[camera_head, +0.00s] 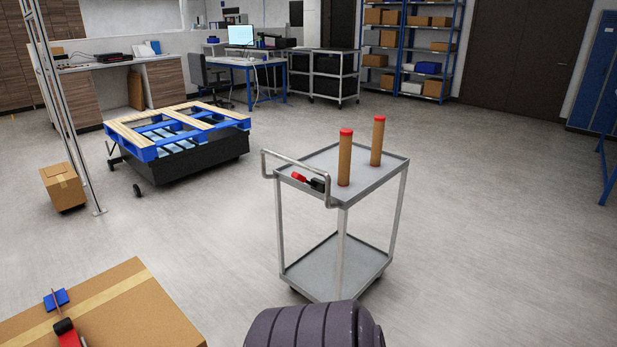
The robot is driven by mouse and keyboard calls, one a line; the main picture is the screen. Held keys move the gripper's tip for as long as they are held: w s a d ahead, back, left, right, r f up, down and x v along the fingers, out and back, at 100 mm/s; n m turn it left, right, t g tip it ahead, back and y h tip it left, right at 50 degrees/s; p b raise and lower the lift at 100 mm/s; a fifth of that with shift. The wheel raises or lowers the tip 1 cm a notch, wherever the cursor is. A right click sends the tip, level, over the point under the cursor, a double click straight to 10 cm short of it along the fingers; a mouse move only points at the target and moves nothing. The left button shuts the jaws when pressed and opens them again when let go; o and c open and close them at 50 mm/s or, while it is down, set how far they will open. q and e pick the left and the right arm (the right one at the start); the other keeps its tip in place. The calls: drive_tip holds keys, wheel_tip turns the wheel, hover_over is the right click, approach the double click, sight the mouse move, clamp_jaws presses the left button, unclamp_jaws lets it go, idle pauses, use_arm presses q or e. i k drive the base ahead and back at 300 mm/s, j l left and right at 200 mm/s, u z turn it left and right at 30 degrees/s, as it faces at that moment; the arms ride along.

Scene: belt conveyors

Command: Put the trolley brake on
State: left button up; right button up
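The grey metal trolley (378,178) stands upright on the floor, right of the middle in the head view. It has a top tray, a lower shelf (318,268) and a tubular push handle (284,158) on its left side. A small red part (299,177) with a black part (318,184) is at the handle end of the top tray. It looks like a lever, but its position is too small to tell. The wheels are mostly hidden under the lower shelf. Neither of my grippers is in view.
Two brown tubes with red caps (345,160) (376,142) stand on the trolley's top. A cardboard box (140,300) with a red tool is at the front left. A blue pallet (180,128) rests on a dark cart behind. Floor right of the trolley is clear.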

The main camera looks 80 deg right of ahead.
sight(300, 177)
drive_tip(key=k+l+z, duration=0.1)
drive_tip(key=z, duration=0.35)
drive_tip(key=k+l+z, duration=0.1)
drive_tip(key=z, duration=0.3)
drive_tip(key=l+z, duration=0.1)
drive_tip(key=z, duration=0.35)
drive_tip(key=k+l+z, duration=0.1)
drive_tip(key=z, duration=0.3)
drive_tip(key=l+z, duration=0.25)
drive_tip(key=z, duration=0.2)
